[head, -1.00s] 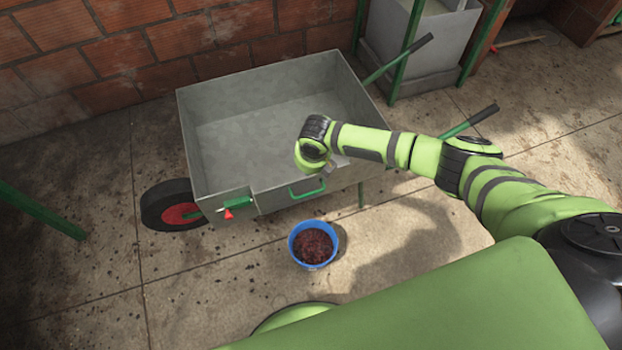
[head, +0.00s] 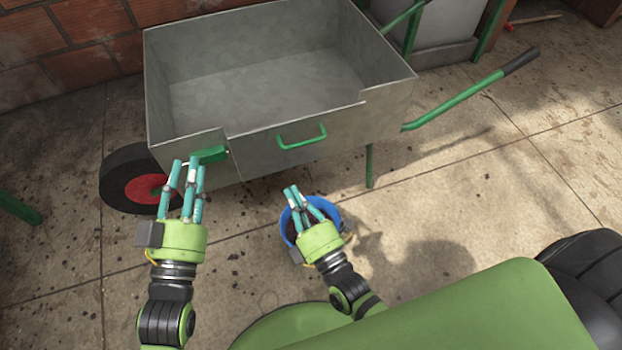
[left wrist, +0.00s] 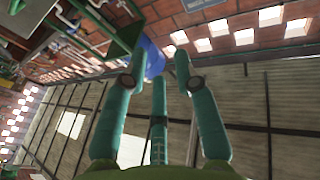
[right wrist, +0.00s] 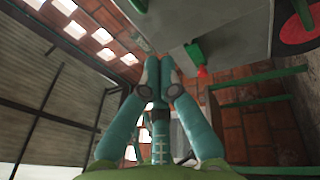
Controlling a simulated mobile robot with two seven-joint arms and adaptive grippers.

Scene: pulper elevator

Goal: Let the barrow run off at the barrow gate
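The grey metal barrow (head: 390,100) stands by the brick wall. Its gate (head: 270,155) is the upright panel with a green bar handle (head: 302,140), flush with the side. A green latch (head: 212,154) sits at the gate's left edge. A small red tab (right wrist: 202,71) shows by the latch in the right wrist view and is hidden in the head view. My left gripper (head: 185,165) is open and empty, its fingers in front of the latch; contact is unclear. My right gripper (head: 293,190) has its fingertips together, empty, below the gate, overlapping the blue bucket (head: 333,208).
The bucket, with dark contents, stands on the floor before the gate. The barrow's black and red wheel (head: 125,180) is at left, and its green handle (head: 465,97) reaches right. Concrete floor (head: 480,200) is clear at right. A grey machine (head: 440,30) stands behind.

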